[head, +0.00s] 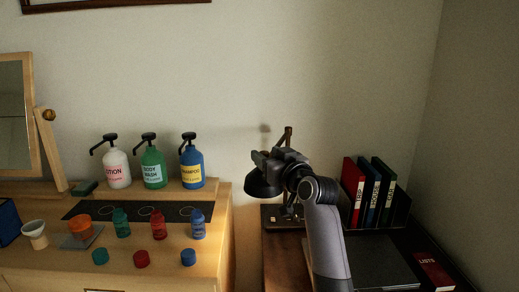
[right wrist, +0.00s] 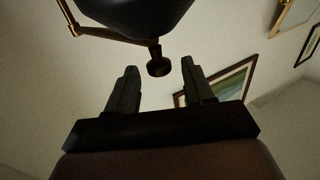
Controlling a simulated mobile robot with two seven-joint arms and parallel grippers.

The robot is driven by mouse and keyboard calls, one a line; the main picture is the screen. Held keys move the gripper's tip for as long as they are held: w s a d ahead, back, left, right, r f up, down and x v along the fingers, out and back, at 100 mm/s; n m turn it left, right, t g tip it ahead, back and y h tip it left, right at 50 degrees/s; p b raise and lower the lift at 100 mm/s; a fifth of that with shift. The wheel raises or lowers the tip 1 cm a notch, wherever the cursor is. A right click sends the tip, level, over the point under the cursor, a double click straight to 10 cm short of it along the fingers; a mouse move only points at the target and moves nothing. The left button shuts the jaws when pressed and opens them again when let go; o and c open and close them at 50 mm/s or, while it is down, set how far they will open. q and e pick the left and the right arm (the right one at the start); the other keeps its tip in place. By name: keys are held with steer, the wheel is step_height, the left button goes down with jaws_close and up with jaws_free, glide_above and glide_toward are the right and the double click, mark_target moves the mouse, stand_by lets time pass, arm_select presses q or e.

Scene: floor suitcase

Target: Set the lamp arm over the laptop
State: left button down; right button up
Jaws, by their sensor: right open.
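The desk lamp's dark shade (head: 262,186) hangs at the left end of the dark desk in the head view, and its brass arm (head: 288,134) rises behind my gripper. The shade also fills the top of the right wrist view (right wrist: 145,12), with a small dark knob (right wrist: 158,62) below it. My right gripper (head: 268,160) is at the shade, its fingers open (right wrist: 160,82); the knob appears between the fingertips, and I cannot tell whether they touch. A flat grey thing, apparently the laptop (head: 375,262), lies on the desk right of my arm, partly hidden by it. My left gripper is out of view.
Red, blue and green binders (head: 367,192) stand at the desk's back right, with a red book (head: 434,270) in front. A wooden dresser (head: 215,245) with pump bottles (head: 153,168), small bottles and cups stands left, across a narrow gap.

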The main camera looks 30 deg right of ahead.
steer(key=shift+w+d+p, duration=0.2)
steer(key=shift+w+p, duration=0.1)
steer(key=shift+w, duration=1.8)
jaws_close()
